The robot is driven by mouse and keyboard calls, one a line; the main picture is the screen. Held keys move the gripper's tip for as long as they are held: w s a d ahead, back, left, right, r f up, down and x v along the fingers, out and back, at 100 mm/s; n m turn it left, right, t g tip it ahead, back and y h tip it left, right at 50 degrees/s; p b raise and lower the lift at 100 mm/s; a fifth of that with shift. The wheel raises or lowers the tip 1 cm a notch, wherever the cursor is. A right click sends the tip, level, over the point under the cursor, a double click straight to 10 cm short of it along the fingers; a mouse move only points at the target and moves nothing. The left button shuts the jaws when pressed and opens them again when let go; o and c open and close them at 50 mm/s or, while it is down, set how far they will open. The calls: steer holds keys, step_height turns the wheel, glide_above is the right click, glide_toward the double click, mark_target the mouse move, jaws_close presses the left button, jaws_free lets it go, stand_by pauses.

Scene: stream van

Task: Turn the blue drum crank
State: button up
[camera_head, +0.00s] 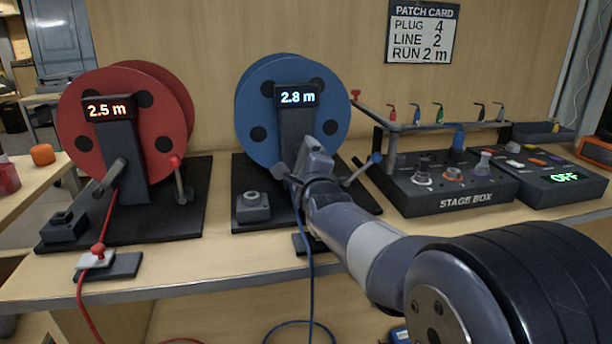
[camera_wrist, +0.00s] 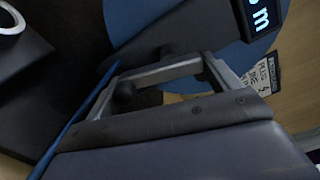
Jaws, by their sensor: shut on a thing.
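The blue drum (camera_head: 258,115) stands upright at the middle of the bench, and its display (camera_head: 296,96) reads 2.8 m. My gripper (camera_head: 297,172) is in front of the drum's dark stand, below the display, and is shut on the crank. The crank is mostly hidden behind my gripper in the head view. In the wrist view my gripper (camera_wrist: 160,73) shows close up, with a dark rounded knob (camera_wrist: 125,93) at its fingers; the blue drum (camera_wrist: 212,35) is behind. A lever with a blue ball (camera_head: 376,158) sticks out to the right of the stand.
The red drum (camera_head: 85,125), reading 2.5 m, stands on the left. A blue cable (camera_head: 309,265) hangs over the bench's front edge. A patch card (camera_head: 423,32) is on the wall.

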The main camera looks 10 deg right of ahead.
steer(key=m+b, duration=0.2)
steer(key=shift+a+f+m+b, duration=0.15)
steer(key=shift+a+m+b, duration=0.05)
steer(key=shift+m+b, duration=0.1)
steer(key=shift+a+r+m+b, duration=0.15)
steer(key=shift+r+m+b, duration=0.05)
steer(key=shift+m+b, duration=1.2)
steer(key=shift+r, duration=0.1)
steer(key=o, duration=0.8)
steer(key=shift+o, duration=0.2)
steer(key=s+p, duration=0.1)
steer(key=s, duration=1)
